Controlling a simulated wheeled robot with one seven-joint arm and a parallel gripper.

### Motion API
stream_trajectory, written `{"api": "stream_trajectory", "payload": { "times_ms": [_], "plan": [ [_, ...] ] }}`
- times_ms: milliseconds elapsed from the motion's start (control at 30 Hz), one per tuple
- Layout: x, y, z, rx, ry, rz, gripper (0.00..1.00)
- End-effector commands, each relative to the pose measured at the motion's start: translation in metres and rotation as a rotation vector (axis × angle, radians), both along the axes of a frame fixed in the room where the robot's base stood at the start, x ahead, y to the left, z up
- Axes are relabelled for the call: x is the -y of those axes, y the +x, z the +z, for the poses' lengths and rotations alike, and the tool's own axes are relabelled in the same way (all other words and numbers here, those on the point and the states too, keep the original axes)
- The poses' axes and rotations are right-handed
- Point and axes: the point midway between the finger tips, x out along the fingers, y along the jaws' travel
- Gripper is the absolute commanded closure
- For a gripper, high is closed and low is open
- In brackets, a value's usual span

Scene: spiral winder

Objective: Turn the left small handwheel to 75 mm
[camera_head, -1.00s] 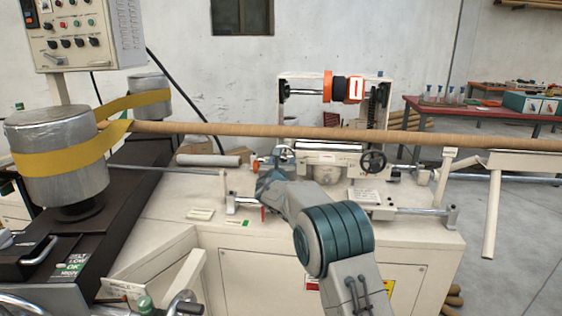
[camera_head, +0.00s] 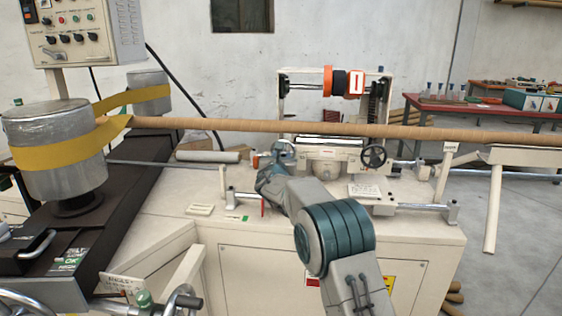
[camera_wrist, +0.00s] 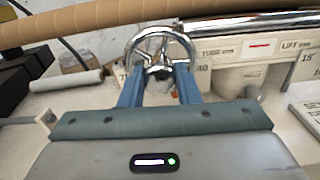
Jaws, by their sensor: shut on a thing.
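The left small handwheel (camera_wrist: 155,35) is a chrome, spoked wheel at the top centre of the wrist view. It shows small in the head view (camera_head: 283,147), just beyond my wrist. My gripper (camera_wrist: 161,75) has its two blue fingers one on each side of the wheel's lower hub area, shut on the handwheel. The fingertip contact is partly hidden by the wheel. To the right, a plate labelled "TUBE mm" (camera_wrist: 218,51) has a red line in its white window. A scale mark reading 40 shows beside the right finger; the pointer's setting cannot be read.
A long brown tube (camera_head: 330,130) runs across just above the wheel. A second, dark handwheel (camera_head: 374,156) is to the right, with a "LIFT mm" plate (camera_wrist: 295,46) nearby.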

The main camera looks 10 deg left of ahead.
Motion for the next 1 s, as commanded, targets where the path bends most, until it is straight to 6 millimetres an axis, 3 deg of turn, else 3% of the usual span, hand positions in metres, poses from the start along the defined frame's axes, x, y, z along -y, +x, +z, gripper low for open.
{"api": "stream_trajectory", "payload": {
  "times_ms": [300,1000],
  "plan": [
    [-0.0005,-0.0004,-0.0082,0.013,0.25,0.002,0.93],
    [0.0005,-0.0003,-0.0052,0.033,0.912,0.002,0.93]
  ]
}}
